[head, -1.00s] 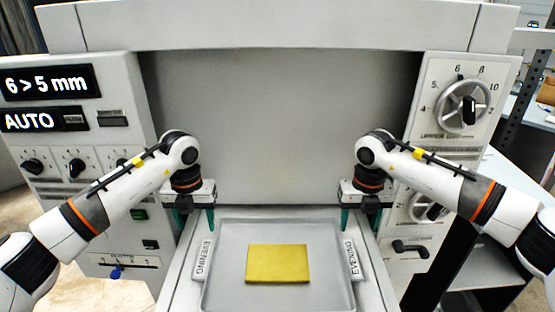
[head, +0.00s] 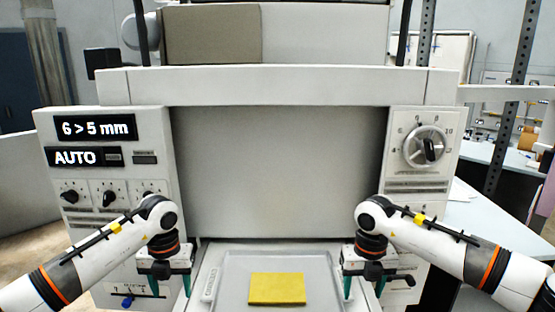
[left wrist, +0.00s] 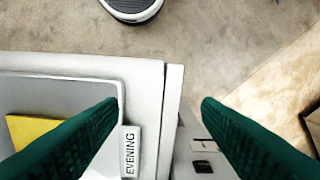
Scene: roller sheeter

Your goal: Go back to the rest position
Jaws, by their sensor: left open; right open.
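My left gripper (head: 164,283) is open and empty at the left side of the tray, in front of the machine's left panel. In the left wrist view its two green fingers (left wrist: 160,108) are spread wide, with the machine's edge and an EVENING label (left wrist: 130,150) below them. My right gripper (head: 363,286) is open and empty at the right side of the tray. A yellow slab (head: 277,289) lies flat on the grey tray (head: 238,268), between the grippers and touched by neither.
The sheeter's left panel (head: 100,170) reads "6 > 5 mm" and "AUTO" above several knobs. A dial (head: 427,148) sits on the right panel. A white table (head: 490,225) stands at the right. Open floor (left wrist: 215,45) shows in the left wrist view.

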